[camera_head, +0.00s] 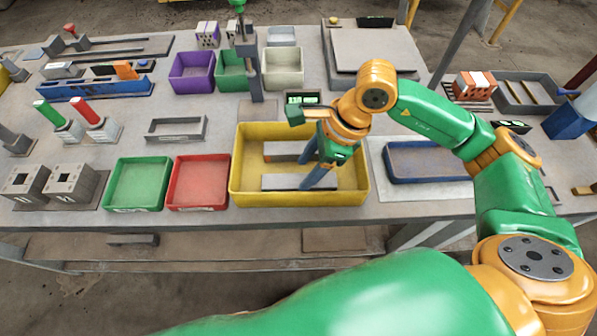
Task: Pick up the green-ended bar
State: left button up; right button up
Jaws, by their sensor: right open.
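A bar with a green end (47,113) stands tilted in a grey block at the left of the table. A similar bar with a red end (85,111) stands beside it. My right gripper (308,170) is over the yellow bin (240,190), far to the right of the green-ended bar. Its two dark fingers are apart and point down and to the left into the bin. I see nothing between them. Grey flat pieces (287,183) lie in the bin, partly hidden by the fingers. My left gripper does not show.
Green (138,184) and red (199,182) trays stand left of the yellow bin. Purple (191,72) and cream (283,68) trays stand behind, near a dark upright post (249,70). Grey hollow blocks (70,184) stand at the front left. A blue tray (425,162) lies at right.

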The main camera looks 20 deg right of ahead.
aim_at(301, 179)
jog(key=shift+s+a+f, duration=0.3)
jog(key=shift+f, duration=0.2)
jog(key=shift+s+a+f, duration=0.25)
jog(key=shift+f, duration=0.25)
jog(key=shift+w+f, duration=0.3)
jog(key=shift+f, duration=0.05)
jog(key=shift+w, duration=0.15)
jog(key=shift+c, duration=0.2)
grip_shut()
